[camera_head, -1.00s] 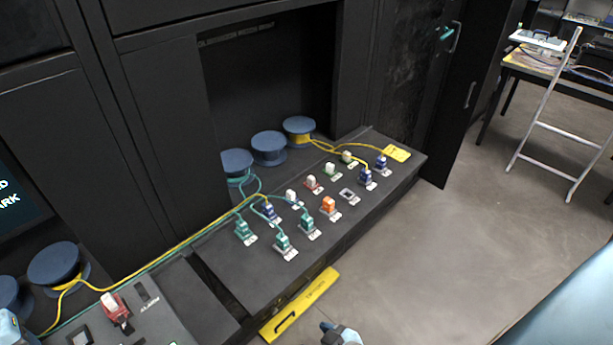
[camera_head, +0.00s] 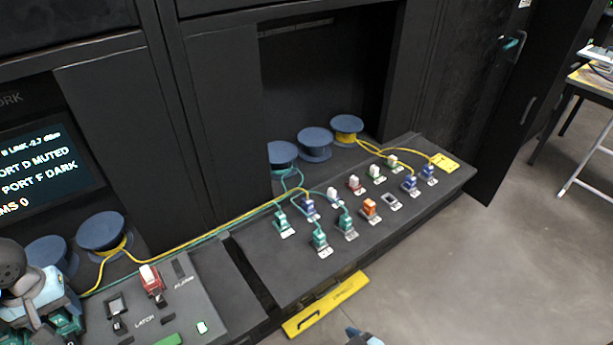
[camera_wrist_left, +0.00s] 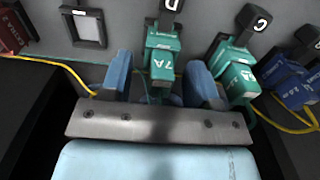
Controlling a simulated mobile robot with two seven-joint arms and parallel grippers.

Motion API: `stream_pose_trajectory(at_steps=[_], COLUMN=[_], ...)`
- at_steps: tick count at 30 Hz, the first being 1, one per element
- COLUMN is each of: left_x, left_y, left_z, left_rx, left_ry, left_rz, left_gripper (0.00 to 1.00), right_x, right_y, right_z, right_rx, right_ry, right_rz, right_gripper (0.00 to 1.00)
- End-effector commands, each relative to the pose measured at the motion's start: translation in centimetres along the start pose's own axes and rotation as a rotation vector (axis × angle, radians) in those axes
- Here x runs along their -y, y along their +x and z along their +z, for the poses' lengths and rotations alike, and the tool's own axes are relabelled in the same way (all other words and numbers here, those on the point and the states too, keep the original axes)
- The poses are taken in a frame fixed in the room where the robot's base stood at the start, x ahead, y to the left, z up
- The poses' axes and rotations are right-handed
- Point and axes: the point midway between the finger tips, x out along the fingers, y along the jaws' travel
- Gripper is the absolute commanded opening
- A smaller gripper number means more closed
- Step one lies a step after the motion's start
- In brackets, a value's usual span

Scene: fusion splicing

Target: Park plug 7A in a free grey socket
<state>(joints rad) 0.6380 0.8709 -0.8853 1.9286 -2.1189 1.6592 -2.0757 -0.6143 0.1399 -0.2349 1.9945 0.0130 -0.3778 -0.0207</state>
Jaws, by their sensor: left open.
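Plug 7A (camera_wrist_left: 160,65) is a teal plug, seated at the port marked D in the left wrist view. My left gripper (camera_wrist_left: 158,88) is open, with one blue finger on each side of plug 7A. I see a gap beside the plug, and no clear contact. In the head view my left gripper (camera_head: 50,305) is at the bottom left, above teal plugs (camera_head: 68,325) whose labels I cannot read. An empty grey-framed socket (camera_head: 391,201) is on the right-hand panel, among filled ones. A tip of my right gripper (camera_head: 364,338) shows at the bottom edge.
A second teal plug (camera_wrist_left: 238,75) stands close right of 7A at port C, with blue plugs (camera_wrist_left: 295,88) beyond. An empty framed opening (camera_wrist_left: 87,27) is left of 7A. Yellow and teal cables run along the panel (camera_head: 290,265) past blue spools (camera_head: 315,143).

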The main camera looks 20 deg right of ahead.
Motion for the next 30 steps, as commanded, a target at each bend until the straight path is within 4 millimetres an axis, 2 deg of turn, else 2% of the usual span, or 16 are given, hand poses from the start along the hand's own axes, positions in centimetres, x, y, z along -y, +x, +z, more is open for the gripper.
stream_pose_trajectory(at_steps=[7, 12, 14, 15, 30], left_x=[0.0, 0.0, 0.0, 0.0, 0.0], left_y=[0.0, 0.0, 0.0, 0.0, -1.2], left_z=[0.0, 0.0, 0.0, 0.0, 0.0], left_rx=[0.0, 0.0, 0.0, 0.0, -0.001], left_ry=[0.0, 0.0, 0.0, 0.0, 0.0], left_rz=[-0.001, -0.001, -0.001, -0.001, -0.001], left_gripper=[0.55, 0.16, 0.02, 0.0, 0.0], right_x=[-0.1, -0.1, -0.1, -0.1, 0.0], right_y=[0.0, 0.0, 0.0, 0.0, -0.2], right_z=[0.0, 0.0, 0.0, 0.0, -0.2], right_rx=[0.0, 0.0, 0.0, 0.0, 0.001], right_ry=[0.0, 0.0, 0.0, 0.0, 0.001], right_rz=[0.001, 0.001, 0.001, 0.001, 0.0], right_gripper=[0.62, 0.62, 0.62, 0.62, 0.62])
